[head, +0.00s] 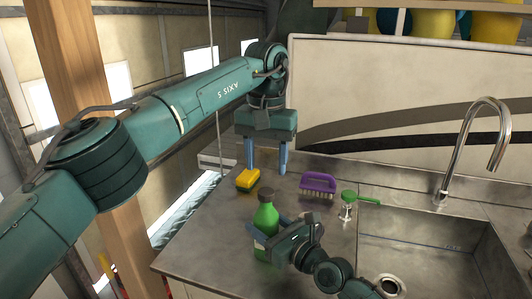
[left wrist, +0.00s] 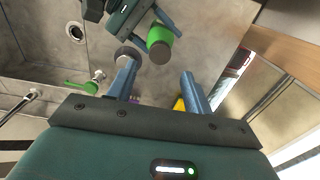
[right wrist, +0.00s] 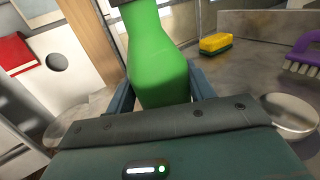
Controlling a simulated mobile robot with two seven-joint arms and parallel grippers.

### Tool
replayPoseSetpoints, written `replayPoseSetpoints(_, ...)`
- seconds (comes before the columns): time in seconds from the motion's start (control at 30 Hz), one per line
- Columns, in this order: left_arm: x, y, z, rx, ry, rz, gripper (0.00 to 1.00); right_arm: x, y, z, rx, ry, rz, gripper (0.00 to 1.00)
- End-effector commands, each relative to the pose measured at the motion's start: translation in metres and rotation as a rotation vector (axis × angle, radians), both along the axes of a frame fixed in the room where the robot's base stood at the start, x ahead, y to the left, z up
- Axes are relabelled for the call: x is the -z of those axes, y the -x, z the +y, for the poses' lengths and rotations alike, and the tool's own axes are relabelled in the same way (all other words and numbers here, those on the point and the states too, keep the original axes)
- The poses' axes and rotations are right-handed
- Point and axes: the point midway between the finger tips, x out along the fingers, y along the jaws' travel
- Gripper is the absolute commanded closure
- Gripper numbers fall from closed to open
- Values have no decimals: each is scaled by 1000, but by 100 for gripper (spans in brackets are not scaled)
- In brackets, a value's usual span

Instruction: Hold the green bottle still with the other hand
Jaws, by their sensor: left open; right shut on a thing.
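The green bottle (head: 265,222) with a dark cap stands upright near the front left of the metal counter. My right gripper (head: 264,240) is shut around its body; in the right wrist view the bottle (right wrist: 158,65) sits between the fingers. My left gripper (head: 267,165) is open and empty, fingers pointing down, above and behind the bottle near the sponge. In the left wrist view the bottle (left wrist: 159,38) shows beyond the open fingers (left wrist: 160,85), apart from them.
The sink (head: 430,240) with a tall faucet (head: 465,140) is at the right. A wall panel (head: 400,90) backs the counter.

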Motion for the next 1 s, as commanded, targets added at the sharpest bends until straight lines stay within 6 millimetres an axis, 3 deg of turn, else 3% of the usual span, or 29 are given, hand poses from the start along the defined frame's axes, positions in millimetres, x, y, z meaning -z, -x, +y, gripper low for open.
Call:
replayPoseSetpoints(0.2, 37, 1, 1, -3, 0, 4, 49, 0, 0, 0, 0, 1, 1, 100)
replayPoseSetpoints(0.4, 59, 1, 0, -3, 0, 1, 49, 0, 0, 0, 0, 1, 0, 100)
replayPoseSetpoints(0.8, 66, 0, 0, -5, 0, -1, 50, 0, 0, 0, 0, 0, 0, 100)
replayPoseSetpoints(1.0, 66, 0, 0, -5, 0, -1, 67, 0, 0, 0, 0, 1, -1, 100)
